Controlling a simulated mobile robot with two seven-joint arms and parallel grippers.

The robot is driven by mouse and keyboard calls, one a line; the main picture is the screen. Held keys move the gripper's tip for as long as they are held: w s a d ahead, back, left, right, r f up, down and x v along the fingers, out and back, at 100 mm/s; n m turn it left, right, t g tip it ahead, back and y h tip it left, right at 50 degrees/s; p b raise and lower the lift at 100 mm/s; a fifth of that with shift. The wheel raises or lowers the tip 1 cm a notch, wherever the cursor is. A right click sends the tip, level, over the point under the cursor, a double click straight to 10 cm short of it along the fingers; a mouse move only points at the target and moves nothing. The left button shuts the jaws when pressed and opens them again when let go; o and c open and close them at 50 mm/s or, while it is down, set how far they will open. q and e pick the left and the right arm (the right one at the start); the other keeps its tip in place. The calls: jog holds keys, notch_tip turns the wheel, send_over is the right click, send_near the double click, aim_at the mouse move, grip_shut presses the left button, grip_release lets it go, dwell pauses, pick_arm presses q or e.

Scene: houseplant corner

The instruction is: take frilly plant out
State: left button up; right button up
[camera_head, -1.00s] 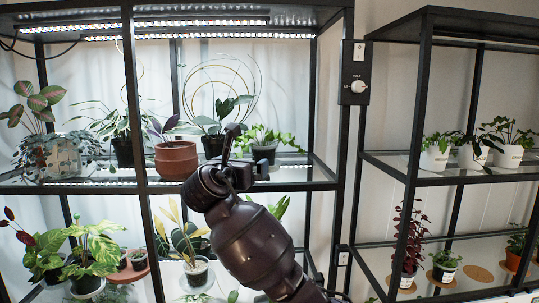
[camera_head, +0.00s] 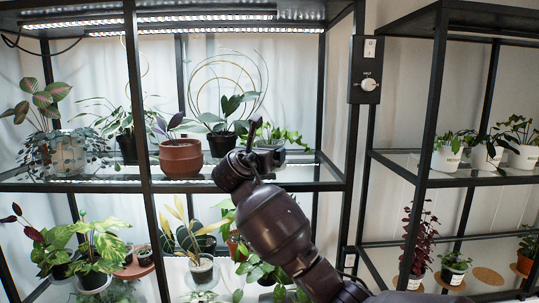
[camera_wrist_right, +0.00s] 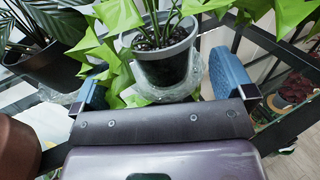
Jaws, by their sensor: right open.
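The green plant with pointed, wavy leaves (camera_head: 284,135) stands on the upper glass shelf of the left rack; I take it as the frilly plant. In the head view its pot is hidden behind my right gripper (camera_head: 266,157). In the right wrist view its dark pot (camera_wrist_right: 165,66) with a grey rim stands upright on a clear saucer (camera_wrist_right: 142,98). My right gripper (camera_wrist_right: 160,72) is open, with one blue-grey finger on each side of the pot. I see gaps beside the pot and cannot tell any contact. My left gripper is not in view.
A terracotta pot (camera_head: 181,158) and a dark pot (camera_head: 222,145) stand left of the plant. A black rack post (camera_head: 346,150) stands to its right. More plants fill the shelf below. The right rack (camera_head: 432,120) holds white pots (camera_head: 446,159).

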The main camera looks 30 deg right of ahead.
jog(key=shift+p+x, duration=0.4)
jog(key=shift+x, duration=1.5)
jog(key=shift+r, duration=0.15)
jog(key=shift+c, duration=0.2)
jog(key=c, duration=0.7)
jog(key=shift+r, duration=0.1)
jog(key=shift+c, duration=0.2)
